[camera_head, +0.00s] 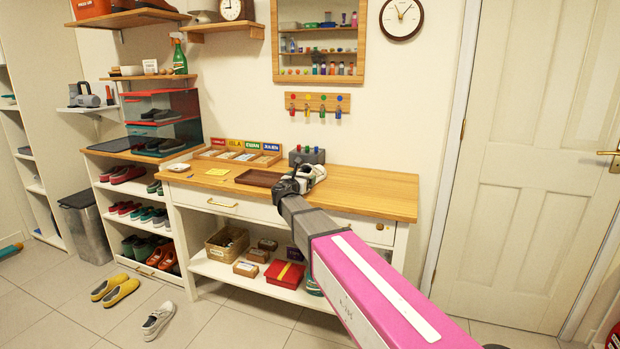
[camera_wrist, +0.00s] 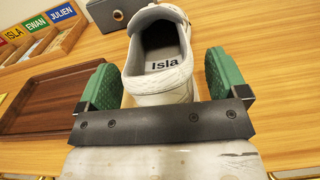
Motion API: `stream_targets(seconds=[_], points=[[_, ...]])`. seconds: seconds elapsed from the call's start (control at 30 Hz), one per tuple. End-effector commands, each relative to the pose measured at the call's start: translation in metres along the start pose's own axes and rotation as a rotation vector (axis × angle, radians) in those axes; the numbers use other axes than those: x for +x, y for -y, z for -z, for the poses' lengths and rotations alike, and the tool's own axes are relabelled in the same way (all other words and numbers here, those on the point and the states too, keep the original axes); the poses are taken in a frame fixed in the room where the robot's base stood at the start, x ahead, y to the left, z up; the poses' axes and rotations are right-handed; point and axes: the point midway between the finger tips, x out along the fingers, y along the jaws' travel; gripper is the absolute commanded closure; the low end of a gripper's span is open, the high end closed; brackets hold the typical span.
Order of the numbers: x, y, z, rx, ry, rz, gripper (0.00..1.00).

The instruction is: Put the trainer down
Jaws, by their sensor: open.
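A white trainer (camera_wrist: 158,85) with "Isla" on its insole sits upright between the two green finger pads of my gripper (camera_wrist: 163,80) in the wrist view. Its heel faces my wrist. My gripper is open, with a narrow gap showing beside the shoe on each side. The trainer appears to rest on the wooden counter (camera_wrist: 265,75); its sole is partly hidden by the gripper. In the head view my gripper (camera_head: 296,186) is over the counter (camera_head: 375,192), right of the brown tray (camera_head: 259,178), and mostly covers the trainer (camera_head: 314,170).
A grey box with coloured knobs (camera_head: 307,156) stands behind the trainer. A name-card organiser (camera_head: 240,153) is at the back left. The counter's right end is clear. A similar pale trainer (camera_head: 158,319) and yellow shoes (camera_head: 115,290) lie on the floor.

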Motion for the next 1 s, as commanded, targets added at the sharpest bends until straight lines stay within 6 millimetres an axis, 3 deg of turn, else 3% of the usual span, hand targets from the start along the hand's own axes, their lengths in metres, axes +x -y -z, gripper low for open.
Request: stream_targets(seconds=[0.2, 0.37, 0.47, 0.77, 1.0], points=[[0.001, 0.000, 0.000, 0.000, 0.000, -0.001, 0.12], [0.001, 0.000, 0.000, 0.000, 0.000, 0.000, 0.64], [0.001, 0.000, 0.000, 0.000, 0.000, 0.000, 0.73], [0.001, 0.000, -0.003, 0.001, 0.000, 0.000, 0.73], [0.001, -0.001, -0.026, 0.002, 0.002, 0.000, 0.73]])
